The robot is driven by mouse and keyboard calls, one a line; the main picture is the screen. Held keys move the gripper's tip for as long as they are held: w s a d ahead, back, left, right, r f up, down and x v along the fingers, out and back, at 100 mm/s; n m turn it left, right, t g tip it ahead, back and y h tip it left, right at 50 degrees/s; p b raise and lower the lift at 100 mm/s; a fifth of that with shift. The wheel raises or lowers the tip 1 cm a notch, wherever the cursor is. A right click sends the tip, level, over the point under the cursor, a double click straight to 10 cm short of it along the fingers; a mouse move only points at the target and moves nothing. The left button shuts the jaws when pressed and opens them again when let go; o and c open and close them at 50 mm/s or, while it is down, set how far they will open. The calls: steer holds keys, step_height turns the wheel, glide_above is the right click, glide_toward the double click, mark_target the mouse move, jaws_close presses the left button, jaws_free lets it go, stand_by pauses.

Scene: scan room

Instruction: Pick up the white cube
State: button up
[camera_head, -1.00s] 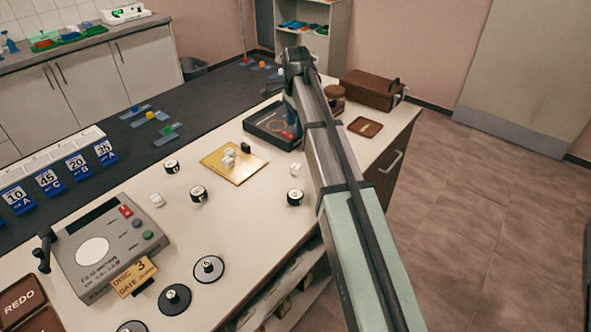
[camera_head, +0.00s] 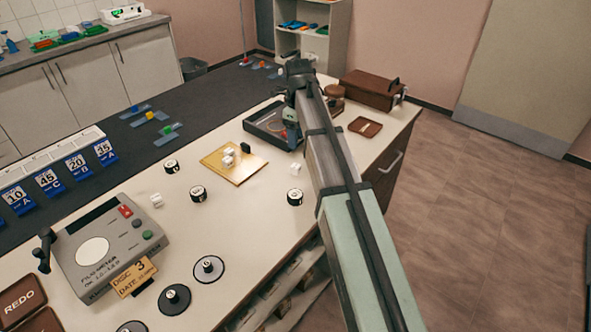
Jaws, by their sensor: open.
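Several small white cubes show on the counter. One white cube (camera_head: 157,201) lies at the left by the grey meter. Another white cube (camera_head: 296,168) lies to the right of the gold plate, close to my arm. I cannot tell which cube the task means. My gripper (camera_head: 292,143) points down near the right part of the dark tray, behind and above the right-hand cube. It is open, with nothing visible in it; its fingers are small and partly unclear.
Black round weights (camera_head: 198,194) stand around the plate, one (camera_head: 295,197) in front of the right-hand cube. The dark tray (camera_head: 256,126) and a brown case (camera_head: 372,90) are behind. The grey meter (camera_head: 105,250) is at left.

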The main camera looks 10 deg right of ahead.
glide_above(297, 166)
steer(key=f, duration=0.6)
steer(key=shift+w+d+f, duration=0.1)
steer(key=shift+w+f, duration=0.1)
steer(key=shift+f, duration=0.2)
steer(key=shift+s+f, duration=0.15)
steer(key=shift+f, duration=1.15)
steer(key=shift+s+f, duration=0.1)
steer(key=shift+f, duration=1.2)
steer(key=c, duration=1.1)
